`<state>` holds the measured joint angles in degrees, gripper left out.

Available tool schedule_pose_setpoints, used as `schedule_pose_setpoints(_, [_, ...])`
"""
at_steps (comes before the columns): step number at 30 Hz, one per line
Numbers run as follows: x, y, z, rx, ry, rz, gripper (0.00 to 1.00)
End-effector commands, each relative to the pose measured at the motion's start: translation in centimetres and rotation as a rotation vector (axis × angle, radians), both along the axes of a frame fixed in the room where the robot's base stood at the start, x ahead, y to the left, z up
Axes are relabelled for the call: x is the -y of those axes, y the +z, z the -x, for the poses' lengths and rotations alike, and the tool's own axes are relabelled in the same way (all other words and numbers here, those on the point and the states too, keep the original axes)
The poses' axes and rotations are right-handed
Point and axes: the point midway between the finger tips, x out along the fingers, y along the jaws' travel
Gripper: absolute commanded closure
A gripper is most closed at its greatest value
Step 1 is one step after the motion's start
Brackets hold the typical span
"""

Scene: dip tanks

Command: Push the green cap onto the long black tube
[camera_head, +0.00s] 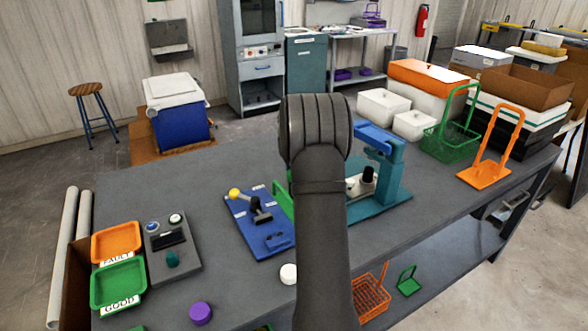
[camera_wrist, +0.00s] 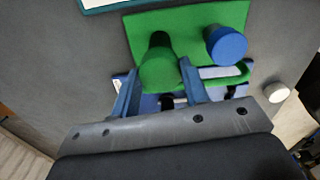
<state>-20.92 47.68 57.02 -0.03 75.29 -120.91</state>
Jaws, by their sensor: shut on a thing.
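In the wrist view my gripper (camera_wrist: 160,68) is shut on the green cap (camera_wrist: 160,72), a green cylinder between its two blue-grey fingers. The cap is over a green plate (camera_wrist: 180,22); I cannot tell whether they touch. A blue cap (camera_wrist: 226,46) stands on that plate, right of my fingers. In the head view my arm hides the gripper and the green cap, and most of the green plate (camera_head: 282,199).
A blue fixture (camera_head: 272,243) with a yellow-knobbed black handle (camera_head: 245,199) lies left of my arm. A teal press (camera_head: 395,178) stands right. A white cap (camera_head: 289,274) and purple cap (camera_head: 200,313) lie at the front. Orange (camera_head: 118,227) and green (camera_head: 142,293) trays sit at left.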

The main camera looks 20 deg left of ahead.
Motion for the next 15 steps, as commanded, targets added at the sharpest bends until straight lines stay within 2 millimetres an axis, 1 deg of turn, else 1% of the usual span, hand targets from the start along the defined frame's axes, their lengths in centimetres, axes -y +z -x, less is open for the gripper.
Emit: schedule_pose_setpoints(15, [0.01, -0.97, 0.01, -0.001, 0.000, 0.001, 0.80])
